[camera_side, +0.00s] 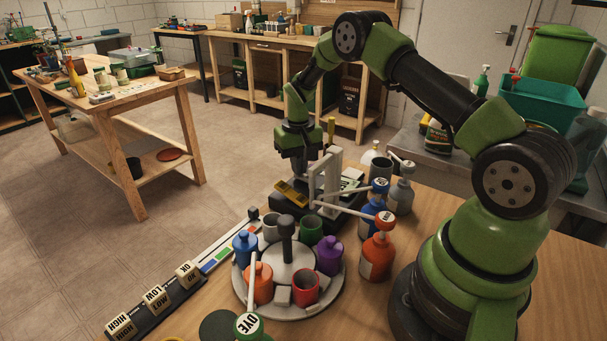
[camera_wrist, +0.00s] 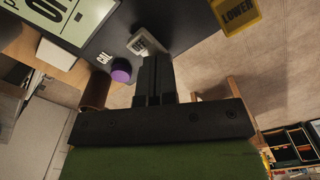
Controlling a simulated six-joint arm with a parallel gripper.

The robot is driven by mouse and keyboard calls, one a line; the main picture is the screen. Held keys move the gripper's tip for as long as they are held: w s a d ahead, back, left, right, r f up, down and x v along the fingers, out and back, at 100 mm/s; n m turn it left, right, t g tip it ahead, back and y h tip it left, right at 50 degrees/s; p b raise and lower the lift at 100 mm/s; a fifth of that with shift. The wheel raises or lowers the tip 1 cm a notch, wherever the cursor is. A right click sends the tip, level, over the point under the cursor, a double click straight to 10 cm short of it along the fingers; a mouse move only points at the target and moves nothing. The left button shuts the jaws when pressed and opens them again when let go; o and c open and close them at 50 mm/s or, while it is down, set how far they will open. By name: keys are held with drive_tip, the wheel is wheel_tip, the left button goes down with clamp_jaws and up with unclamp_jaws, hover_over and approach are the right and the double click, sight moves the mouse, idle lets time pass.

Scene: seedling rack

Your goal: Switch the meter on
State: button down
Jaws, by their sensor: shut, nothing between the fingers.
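The meter is a dark box (camera_side: 347,217) behind the turntable in the side view, with a white upright frame over it. In the wrist view its dark panel (camera_wrist: 119,32) bears a pale display (camera_wrist: 45,18), a purple knob (camera_wrist: 121,72) by the letters CAL, and a small light-grey switch-like block (camera_wrist: 148,43). I cannot read the block's marking or tell its position. My gripper (camera_wrist: 155,62) is shut and empty, its fingertips close to this block; contact cannot be told. In the side view my gripper (camera_side: 299,170) points down over the meter's left end.
A yellow LOWER plate (camera_wrist: 237,14) sticks out beside the panel. A round turntable (camera_side: 318,303) with coloured bottles and cups stands in front of the meter. Lettered blocks (camera_side: 157,298) lie at the left.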

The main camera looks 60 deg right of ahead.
drive_tip(key=shift+r, duration=3.5)
